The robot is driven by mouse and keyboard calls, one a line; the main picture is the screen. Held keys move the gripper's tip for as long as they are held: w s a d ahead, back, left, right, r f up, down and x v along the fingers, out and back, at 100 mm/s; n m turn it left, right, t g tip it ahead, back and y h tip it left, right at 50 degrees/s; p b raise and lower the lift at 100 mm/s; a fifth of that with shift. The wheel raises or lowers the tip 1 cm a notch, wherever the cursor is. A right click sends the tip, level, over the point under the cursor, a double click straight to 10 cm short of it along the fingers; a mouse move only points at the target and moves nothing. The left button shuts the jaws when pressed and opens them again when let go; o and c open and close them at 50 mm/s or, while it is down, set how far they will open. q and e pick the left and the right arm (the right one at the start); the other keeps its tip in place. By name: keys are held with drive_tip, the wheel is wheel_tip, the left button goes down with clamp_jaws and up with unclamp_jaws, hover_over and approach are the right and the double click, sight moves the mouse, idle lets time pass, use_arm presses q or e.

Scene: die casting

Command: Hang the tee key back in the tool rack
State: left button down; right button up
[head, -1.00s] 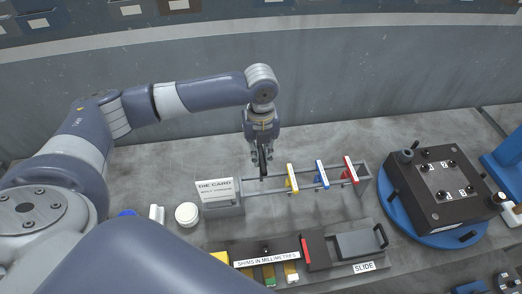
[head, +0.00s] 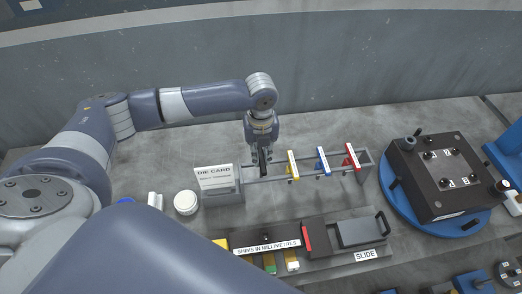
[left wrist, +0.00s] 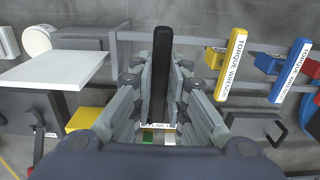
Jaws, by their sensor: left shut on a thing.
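My left gripper (head: 262,158) is shut on the tee key (head: 263,168), which shows as a dark upright bar. In the left wrist view the black bar of the tee key (left wrist: 160,75) stands between the fingers of my left gripper (left wrist: 160,100). The tool rack (head: 335,173) is a grey rail frame on the bench. The key is at the rack's left part, left of the yellow wrench, and overlaps the rail in the picture. I cannot tell whether it touches the rail. My right gripper is not in view.
Yellow (head: 292,164), blue (head: 323,161) and red (head: 352,155) torque wrenches hang on the rack. A die card (head: 214,177) stands at its left end. A shim tray (head: 267,246) lies in front. A dark die block (head: 440,175) sits at the right. Bare bench lies behind the rack.

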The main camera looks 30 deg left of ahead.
use_arm(q)
drive_tip(key=shift+f+b, duration=0.75)
drive_tip(key=shift+f, duration=1.7)
drive_tip(key=c, duration=1.5)
unclamp_jaws()
drive_tip(key=shift+f, duration=0.1)
wheel_tip(320, 180, up, 12)
drive_tip(key=shift+r, duration=0.1)
